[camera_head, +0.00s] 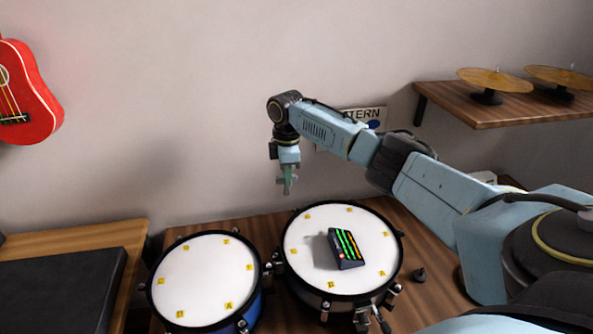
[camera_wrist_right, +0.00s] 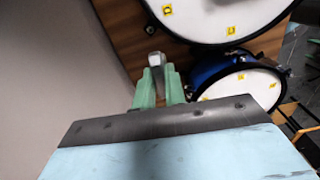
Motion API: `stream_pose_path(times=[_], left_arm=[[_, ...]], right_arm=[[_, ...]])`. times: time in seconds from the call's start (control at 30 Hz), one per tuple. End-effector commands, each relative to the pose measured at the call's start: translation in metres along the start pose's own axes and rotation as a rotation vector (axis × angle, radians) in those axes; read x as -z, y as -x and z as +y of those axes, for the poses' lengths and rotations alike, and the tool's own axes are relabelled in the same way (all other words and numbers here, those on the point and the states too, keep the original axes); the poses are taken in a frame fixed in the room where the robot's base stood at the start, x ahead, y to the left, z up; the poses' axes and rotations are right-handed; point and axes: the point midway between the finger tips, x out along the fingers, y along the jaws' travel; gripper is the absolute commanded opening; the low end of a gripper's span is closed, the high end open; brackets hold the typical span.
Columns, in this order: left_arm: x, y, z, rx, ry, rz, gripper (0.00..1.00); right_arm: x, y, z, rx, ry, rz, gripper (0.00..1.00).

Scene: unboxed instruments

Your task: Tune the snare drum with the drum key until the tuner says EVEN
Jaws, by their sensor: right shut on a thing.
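My right gripper (camera_head: 288,183) is raised behind the far left side of the drum that carries the tuner, pointing down. In the right wrist view its green fingers (camera_wrist_right: 161,85) are shut on a small pale grey piece, likely the drum key (camera_wrist_right: 156,59). The snare drum (camera_head: 305,240), white-headed with a black rim and yellow letter labels, stands on the table. The tuner (camera_head: 345,248), a dark box with green and orange-red bars, lies on its head; I cannot read any word on it. My left gripper is not in view.
A blue drum (camera_head: 208,275) with similar labels stands close on the left. A small dark knob-like object (camera_head: 420,274) is on the wooden table at right. A shelf (camera_head: 480,105) with cymbals is at upper right. A red ukulele-like instrument (camera_head: 25,95) hangs at left.

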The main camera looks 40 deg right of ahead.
Motion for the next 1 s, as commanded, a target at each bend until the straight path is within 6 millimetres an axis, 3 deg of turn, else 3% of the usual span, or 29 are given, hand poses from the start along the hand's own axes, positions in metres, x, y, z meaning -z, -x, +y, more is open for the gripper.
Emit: stream_pose_path(times=[0.1, 0.27, 0.57, 1.0], left_arm=[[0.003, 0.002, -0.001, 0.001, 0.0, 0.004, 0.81], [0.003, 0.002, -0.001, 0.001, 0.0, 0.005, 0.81], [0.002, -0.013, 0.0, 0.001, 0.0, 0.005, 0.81], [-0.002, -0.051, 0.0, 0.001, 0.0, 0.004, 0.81]], right_arm=[[-0.017, -0.003, 0.009, 0.002, 0.074, -0.005, 0.0], [-0.027, -0.007, 0.014, 0.004, 0.127, -0.008, 0.0], [-0.028, -0.021, 0.014, 0.003, 0.134, -0.009, 0.0], [-0.028, -0.056, 0.014, 0.004, 0.133, -0.009, 0.0]])
